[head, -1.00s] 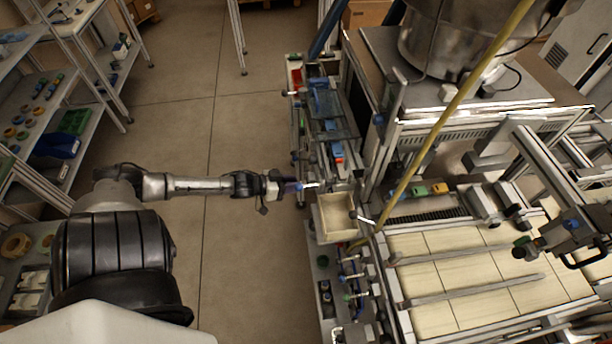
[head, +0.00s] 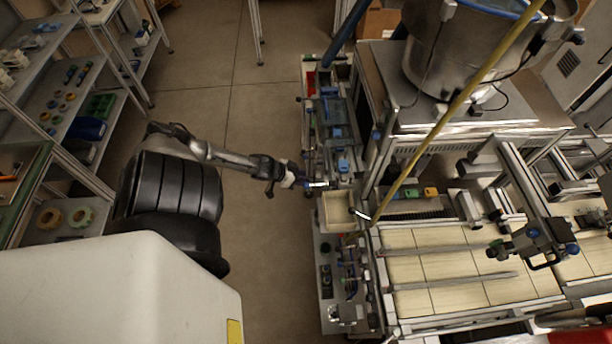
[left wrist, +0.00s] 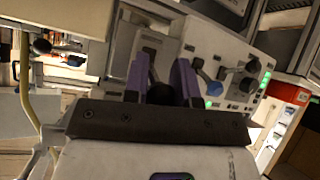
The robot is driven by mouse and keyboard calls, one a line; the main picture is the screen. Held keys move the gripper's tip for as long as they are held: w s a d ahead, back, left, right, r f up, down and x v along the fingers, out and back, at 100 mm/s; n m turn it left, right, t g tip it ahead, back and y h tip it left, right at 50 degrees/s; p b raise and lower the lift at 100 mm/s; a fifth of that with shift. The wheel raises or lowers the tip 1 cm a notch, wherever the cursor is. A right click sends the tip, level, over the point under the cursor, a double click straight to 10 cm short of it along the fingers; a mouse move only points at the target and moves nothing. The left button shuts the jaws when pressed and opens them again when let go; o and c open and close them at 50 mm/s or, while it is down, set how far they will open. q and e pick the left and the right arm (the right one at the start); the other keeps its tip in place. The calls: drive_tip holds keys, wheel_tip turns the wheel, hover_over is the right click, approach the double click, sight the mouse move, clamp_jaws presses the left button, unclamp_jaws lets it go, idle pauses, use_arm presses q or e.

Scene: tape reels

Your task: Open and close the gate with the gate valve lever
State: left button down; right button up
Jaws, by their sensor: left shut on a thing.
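My left gripper (head: 308,184) reaches from the left to the side of the machine, at the level of the cream tray. In the left wrist view its two purple fingers (left wrist: 160,78) point at a pale panel with knobs. The fingers are shut on the gate valve lever, which they mostly hide. A short bright bar (head: 319,184) shows at the fingertips in the head view; I cannot tell for sure whether it is the lever's end. The gate itself cannot be made out. My right gripper is not in view.
A cream tray (head: 324,228) sits just below the gripper on the machine's edge. A yellow hose (head: 440,126) crosses above the machine, and a metal bowl (head: 440,60) stands at the back. Shelves (head: 70,90) line the left. The floor (head: 255,110) between is clear.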

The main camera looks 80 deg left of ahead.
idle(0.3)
use_arm(q)
drive_tip(key=c, duration=0.9)
unclamp_jaws()
drive_tip(key=shift+c, duration=0.2)
drive_tip(key=shift+s, duration=0.15)
drive_tip(key=shift+s+r, duration=0.15)
drive_tip(key=shift+r, duration=0.1)
drive_tip(key=p+v, duration=0.1)
drive_tip(key=v, duration=1.2)
